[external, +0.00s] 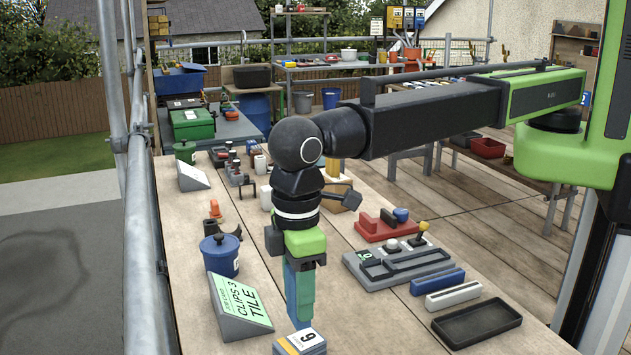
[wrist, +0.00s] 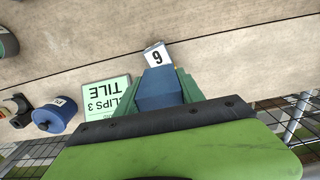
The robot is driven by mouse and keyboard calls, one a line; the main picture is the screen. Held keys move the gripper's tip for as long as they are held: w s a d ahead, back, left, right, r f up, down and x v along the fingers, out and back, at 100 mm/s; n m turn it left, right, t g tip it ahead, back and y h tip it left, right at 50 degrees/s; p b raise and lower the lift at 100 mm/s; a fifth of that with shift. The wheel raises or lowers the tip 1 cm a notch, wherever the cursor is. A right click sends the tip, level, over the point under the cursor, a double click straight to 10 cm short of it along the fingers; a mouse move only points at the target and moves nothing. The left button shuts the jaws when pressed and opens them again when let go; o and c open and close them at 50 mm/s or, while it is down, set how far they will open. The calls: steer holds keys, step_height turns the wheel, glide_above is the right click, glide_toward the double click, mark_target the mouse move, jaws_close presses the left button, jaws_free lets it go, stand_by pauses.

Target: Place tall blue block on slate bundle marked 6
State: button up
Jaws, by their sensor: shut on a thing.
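My gripper (external: 301,285) points straight down over the near part of the bench, its green fingers shut on the tall blue block. In the wrist view the block (wrist: 158,88) sits between the two fingers. The slate bundle marked 6 (external: 302,344) lies at the bottom edge of the external view, directly below the block. Its white number card (wrist: 157,56) shows just beyond the block in the wrist view. The block hides part of the bundle, and I cannot tell whether the two touch.
A green sign reading CLIPS 3 TILE (external: 238,306) and a blue lidded pot (external: 220,255) stand close on the left. On the right are a grey tool tray (external: 400,266), blue and white bars (external: 438,281) and an empty black tray (external: 476,322). Bare planks lie between.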

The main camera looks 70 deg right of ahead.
steer(key=shift+s+a+f, duration=0.1)
steer(key=shift+a, duration=0.1)
step_height(320, 180, down, 4)
steer(key=b, duration=0.4)
steer(key=shift+f, duration=0.2)
steer(key=shift+d+r, duration=0.1)
steer(key=shift+r, duration=0.2)
steer(key=shift+f, duration=0.3)
steer(key=o, duration=1.4)
steer(key=shift+r, duration=0.1)
steer(key=shift+c, duration=0.2)
step_height(320, 180, up, 13)
steer(key=p, duration=1.2)
steer(key=shift+f, duration=0.2)
steer(key=shift+f, duration=0.15)
